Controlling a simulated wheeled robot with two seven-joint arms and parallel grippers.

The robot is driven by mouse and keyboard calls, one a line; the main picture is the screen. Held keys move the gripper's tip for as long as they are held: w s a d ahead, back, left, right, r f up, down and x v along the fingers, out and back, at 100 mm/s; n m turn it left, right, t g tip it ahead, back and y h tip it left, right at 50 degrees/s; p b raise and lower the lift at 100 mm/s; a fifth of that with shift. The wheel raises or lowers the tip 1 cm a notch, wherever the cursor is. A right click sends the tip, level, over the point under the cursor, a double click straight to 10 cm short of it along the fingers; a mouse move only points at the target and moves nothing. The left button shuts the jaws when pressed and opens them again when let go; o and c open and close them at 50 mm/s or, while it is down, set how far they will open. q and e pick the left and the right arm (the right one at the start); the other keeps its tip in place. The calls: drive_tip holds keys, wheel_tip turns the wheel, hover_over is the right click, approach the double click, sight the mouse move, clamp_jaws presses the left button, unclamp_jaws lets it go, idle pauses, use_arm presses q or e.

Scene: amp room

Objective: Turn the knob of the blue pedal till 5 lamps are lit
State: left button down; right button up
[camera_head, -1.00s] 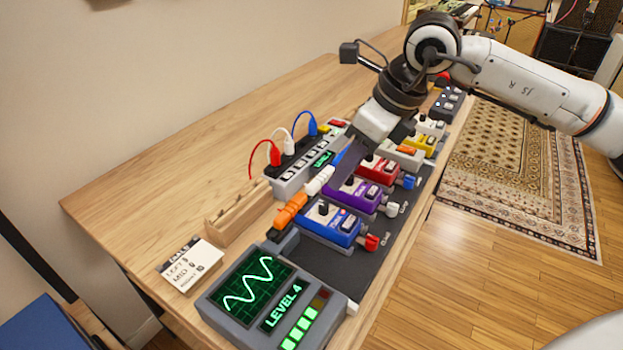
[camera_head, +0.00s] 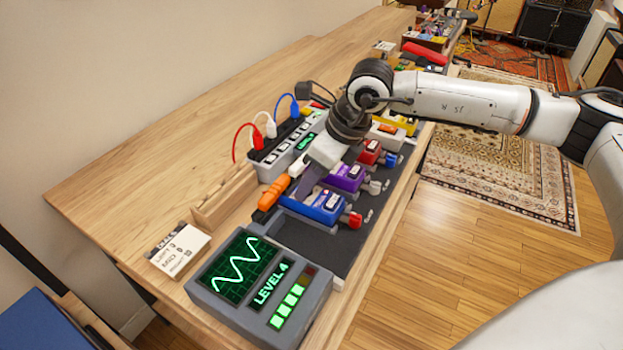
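The blue pedal (camera_head: 321,207) stands on the dark board, nearest the meter box. My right gripper (camera_head: 306,188) points down at the blue pedal's upper left part. Its fingers hide the knob, and I cannot tell whether they touch it or are closed. The grey meter box (camera_head: 233,312) stands in front. It has a green wave screen, and its display (camera_head: 271,284) reads LEVEL 4. In its lamp row (camera_head: 288,301) several lamps are lit green, and the one at the far end is dark red. My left gripper is not in view.
A purple pedal (camera_head: 347,178) and a red pedal (camera_head: 369,153) stand beyond the blue one. An orange-handled tool (camera_head: 273,192), a wooden block (camera_head: 225,196) and a power strip (camera_head: 272,166) with plugged cables lie to the left. A notecard (camera_head: 179,249) stands at lower left.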

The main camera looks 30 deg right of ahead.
clamp_jaws()
drive_tip(key=shift+f+m+b, duration=0.15)
drive_tip(key=shift+m+b, duration=0.25)
drive_tip(key=shift+b, duration=0.15)
drive_tip(key=shift+a+f+m+h+b, duration=0.15)
drive_tip(key=shift+m+h+b, duration=0.25)
drive_tip(key=shift+m+b, duration=0.6)
drive_tip(key=shift+m+t+h+b, duration=0.3)
drive_tip(key=shift+m+b, duration=0.3)
drive_tip(key=shift+b, duration=0.05)
drive_tip(key=shift+a+m+b, duration=0.1)
drive_tip(key=shift+m+b, duration=0.35)
drive_tip(key=shift+m, duration=0.05)
use_arm(q)
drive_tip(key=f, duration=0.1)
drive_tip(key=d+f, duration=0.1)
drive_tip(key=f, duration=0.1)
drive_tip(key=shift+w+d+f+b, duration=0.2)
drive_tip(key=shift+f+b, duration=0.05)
drive_tip(key=shift+b, duration=0.05)
use_arm(e)
drive_tip(key=shift+r+m+h, duration=0.25)
drive_tip(key=shift+m+h, duration=0.15)
drive_tip(key=shift+o, duration=0.5)
unclamp_jaws()
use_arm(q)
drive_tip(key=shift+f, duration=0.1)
